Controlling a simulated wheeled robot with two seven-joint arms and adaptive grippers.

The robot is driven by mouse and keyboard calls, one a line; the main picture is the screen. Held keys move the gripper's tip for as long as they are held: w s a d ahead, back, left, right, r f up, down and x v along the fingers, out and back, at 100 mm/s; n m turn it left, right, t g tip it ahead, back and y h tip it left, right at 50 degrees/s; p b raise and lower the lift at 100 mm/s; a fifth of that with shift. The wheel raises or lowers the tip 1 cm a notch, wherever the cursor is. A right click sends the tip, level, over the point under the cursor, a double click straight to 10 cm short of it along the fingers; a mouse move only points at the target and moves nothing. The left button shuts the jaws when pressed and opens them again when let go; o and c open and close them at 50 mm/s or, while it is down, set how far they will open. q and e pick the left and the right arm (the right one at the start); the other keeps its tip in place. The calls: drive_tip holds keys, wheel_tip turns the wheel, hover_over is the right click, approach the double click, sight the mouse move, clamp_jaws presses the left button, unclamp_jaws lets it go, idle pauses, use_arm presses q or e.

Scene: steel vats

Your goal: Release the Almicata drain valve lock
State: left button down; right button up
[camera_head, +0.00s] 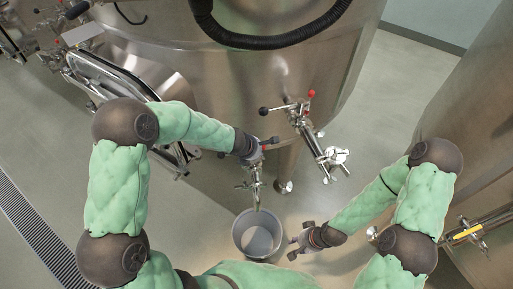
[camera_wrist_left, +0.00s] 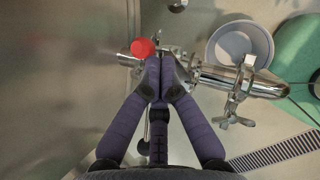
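A steel drain valve (camera_head: 255,185) sticks out from the lower front of the big vat and points down over a grey bucket (camera_head: 258,236). My left gripper (camera_head: 262,149) is at the top of this valve. In the left wrist view, its fingers (camera_wrist_left: 157,75) are closed together over the steel valve pipe (camera_wrist_left: 225,80). A red ball knob (camera_wrist_left: 143,47) sits just beyond the fingertips. The fingers cover the part under them, so I cannot tell whether anything is between them. My right gripper (camera_head: 296,240) is open and empty, to the right of the bucket.
A second valve (camera_head: 315,150) with red knobs and a clamp stands out from the vat on the right. An oval hatch (camera_head: 110,78) is at left. A black hose (camera_head: 270,40) hangs across the vat. A floor grate (camera_head: 35,225) and another vat (camera_head: 480,110) flank the area.

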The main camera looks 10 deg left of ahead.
use_arm(q)
drive_tip(key=d+y+p, duration=0.1)
drive_tip(key=d+p, duration=0.1)
drive_tip(key=p, duration=0.3)
drive_tip(key=w+d+g+y+p, duration=0.1)
drive_tip(key=y+p, duration=0.1)
drive_tip(key=p, duration=0.3)
drive_tip(key=shift+d+f+m+y, duration=0.1)
drive_tip(key=shift+d+m+y, duration=0.2)
drive_tip(key=shift+d+m, duration=0.1)
drive_tip(key=shift+a+f, duration=0.1)
drive_tip(key=shift+a, duration=0.1)
drive_tip(key=shift+s+a+f+b, duration=0.15)
drive_tip(key=shift+a+f+b, duration=0.15)
drive_tip(key=shift+a+b, duration=0.25)
